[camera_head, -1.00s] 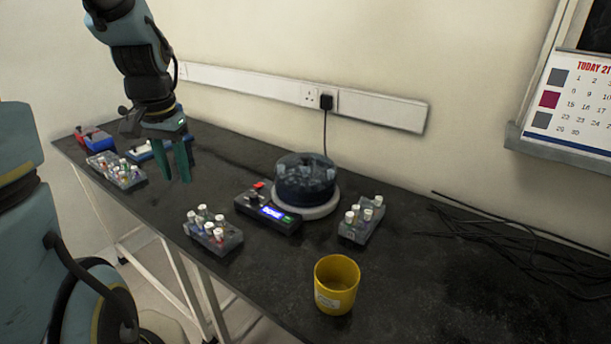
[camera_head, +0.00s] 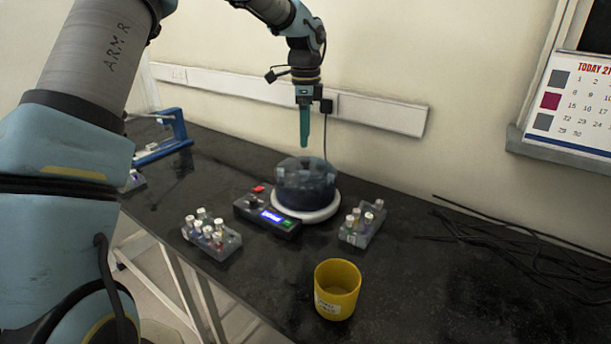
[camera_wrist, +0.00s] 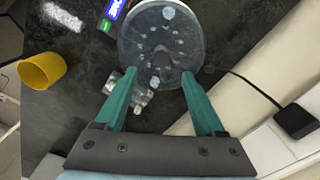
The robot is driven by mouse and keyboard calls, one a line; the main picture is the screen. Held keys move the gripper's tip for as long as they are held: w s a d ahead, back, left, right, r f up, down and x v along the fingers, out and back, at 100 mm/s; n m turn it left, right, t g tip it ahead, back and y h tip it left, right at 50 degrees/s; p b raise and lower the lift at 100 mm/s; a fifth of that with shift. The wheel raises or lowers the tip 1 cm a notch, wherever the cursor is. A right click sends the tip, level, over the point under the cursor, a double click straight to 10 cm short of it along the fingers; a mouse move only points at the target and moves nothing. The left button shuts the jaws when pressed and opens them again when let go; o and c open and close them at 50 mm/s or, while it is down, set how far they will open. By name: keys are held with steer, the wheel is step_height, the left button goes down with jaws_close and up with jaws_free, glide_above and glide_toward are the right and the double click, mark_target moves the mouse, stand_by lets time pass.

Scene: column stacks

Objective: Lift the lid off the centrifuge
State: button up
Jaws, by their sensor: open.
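The centrifuge (camera_head: 305,210) stands on the black bench with a pale round base. Its clear, dark-tinted lid (camera_head: 305,172) sits on top; in the wrist view the round lid (camera_wrist: 160,45) shows from above, with dark holes under it. My gripper (camera_head: 304,145) points down above the lid, apart from it. In the wrist view its two green fingers (camera_wrist: 158,78) are spread wide and nothing is between them in their grip. In the head view the fingers line up and look like one.
A control box (camera_head: 267,213) with a lit display stands left of the centrifuge. Tube racks stand at left (camera_head: 211,232) and right (camera_head: 362,223). A yellow cup (camera_head: 337,288) stands in front. A black plug (camera_head: 327,106) and cord are behind. Loose cables (camera_head: 500,240) lie at right.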

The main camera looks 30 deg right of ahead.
mark_target(305, 159)
steer(key=shift+w+f+p, duration=0.1)
steer(key=shift+f+p, duration=1.05)
steer(key=shift+f, duration=2.1)
jaws_close()
